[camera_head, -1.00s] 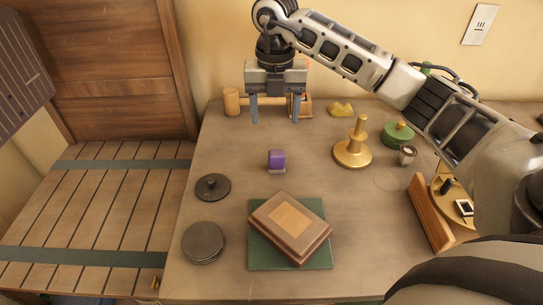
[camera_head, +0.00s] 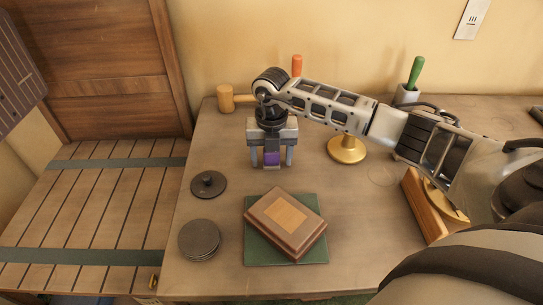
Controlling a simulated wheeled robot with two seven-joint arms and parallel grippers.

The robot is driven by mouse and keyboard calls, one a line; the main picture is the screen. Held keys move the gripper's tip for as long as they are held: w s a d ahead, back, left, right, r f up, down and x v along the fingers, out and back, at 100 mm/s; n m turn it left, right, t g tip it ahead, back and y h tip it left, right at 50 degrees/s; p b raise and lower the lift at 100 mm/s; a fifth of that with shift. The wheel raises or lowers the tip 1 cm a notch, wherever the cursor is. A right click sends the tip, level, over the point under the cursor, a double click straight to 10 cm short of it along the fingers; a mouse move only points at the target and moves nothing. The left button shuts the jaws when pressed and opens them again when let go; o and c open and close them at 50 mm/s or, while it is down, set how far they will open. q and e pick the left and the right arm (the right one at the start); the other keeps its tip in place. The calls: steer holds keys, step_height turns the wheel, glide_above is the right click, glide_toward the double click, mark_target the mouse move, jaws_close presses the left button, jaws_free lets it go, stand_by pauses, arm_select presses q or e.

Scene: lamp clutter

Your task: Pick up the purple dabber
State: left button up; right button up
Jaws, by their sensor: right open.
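The purple dabber (camera_head: 271,158) is a small purple block with a paler base, standing on the wooden table. My right gripper (camera_head: 271,163) points down over it, with one finger on each side of the dabber. The fingers are open, and small gaps show between them and the dabber. The gripper's body hides the dabber's top. My left gripper is not in view.
A dark lidded disc (camera_head: 208,184) and a stack of grey discs (camera_head: 200,240) lie at the left. A wooden box (camera_head: 286,222) sits on a green mat (camera_head: 257,246) in front. A gold stand (camera_head: 346,151) is partly hidden behind my right arm. A mallet (camera_head: 227,98) lies at the back.

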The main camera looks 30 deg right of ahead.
steer(key=c, duration=1)
steer(key=shift+c, duration=0.2)
steer(key=shift+r, duration=0.65)
steer(key=r, duration=0.2)
steer(key=shift+s+a+r, duration=0.1)
steer(key=shift+a+r, duration=0.15)
steer(key=shift+r, duration=0.05)
steer(key=s+a+r, duration=0.8)
steer(key=a+r, duration=0.1)
steer(key=a, duration=0.1)
steer(key=shift+s+a, duration=0.15)
steer(key=shift+a, duration=0.2)
